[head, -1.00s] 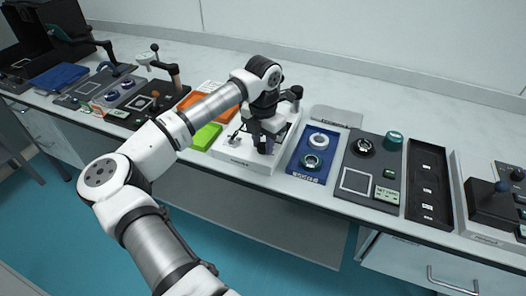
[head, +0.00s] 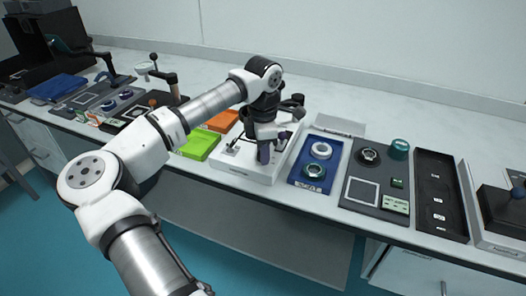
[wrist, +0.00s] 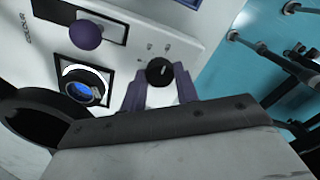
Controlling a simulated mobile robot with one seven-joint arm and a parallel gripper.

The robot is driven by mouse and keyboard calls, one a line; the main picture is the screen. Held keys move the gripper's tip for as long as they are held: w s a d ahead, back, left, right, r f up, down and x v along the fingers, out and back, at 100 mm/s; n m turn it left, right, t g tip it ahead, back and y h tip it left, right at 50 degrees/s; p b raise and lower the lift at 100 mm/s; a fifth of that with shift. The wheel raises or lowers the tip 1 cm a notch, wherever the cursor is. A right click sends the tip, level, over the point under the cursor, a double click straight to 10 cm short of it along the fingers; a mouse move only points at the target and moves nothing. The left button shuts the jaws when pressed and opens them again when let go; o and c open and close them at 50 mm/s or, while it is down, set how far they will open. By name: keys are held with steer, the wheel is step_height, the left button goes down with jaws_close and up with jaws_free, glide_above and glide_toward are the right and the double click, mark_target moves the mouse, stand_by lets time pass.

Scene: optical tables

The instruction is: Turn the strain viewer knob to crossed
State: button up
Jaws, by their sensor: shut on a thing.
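The strain viewer is a white box (head: 232,170) in the middle of the bench in the head view. In the wrist view its white face (wrist: 205,18) carries a small round black knob (wrist: 158,71) with a pale pointer mark. Small marks stand beside the knob, too small to read. My gripper (wrist: 160,82) has its two purple fingers on either side of the knob and is shut on it. In the head view my gripper (head: 271,147) is down at the box, and the knob is hidden there.
In the wrist view a purple ball knob (wrist: 87,34) and a blue lens in a dark ring (wrist: 85,89) are on the same face. A green tray (head: 201,144) lies left of the box, and a blue tray with rings (head: 305,185) lies right. Open bench lies behind.

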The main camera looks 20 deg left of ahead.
steer(key=shift+w, duration=0.1)
stand_by(0.3)
steer(key=o, duration=1)
steer(key=shift+c, duration=0.2)
step_height(320, 180, up, 14)
steer(key=b, duration=0.1)
steer(key=shift+d+f, duration=0.1)
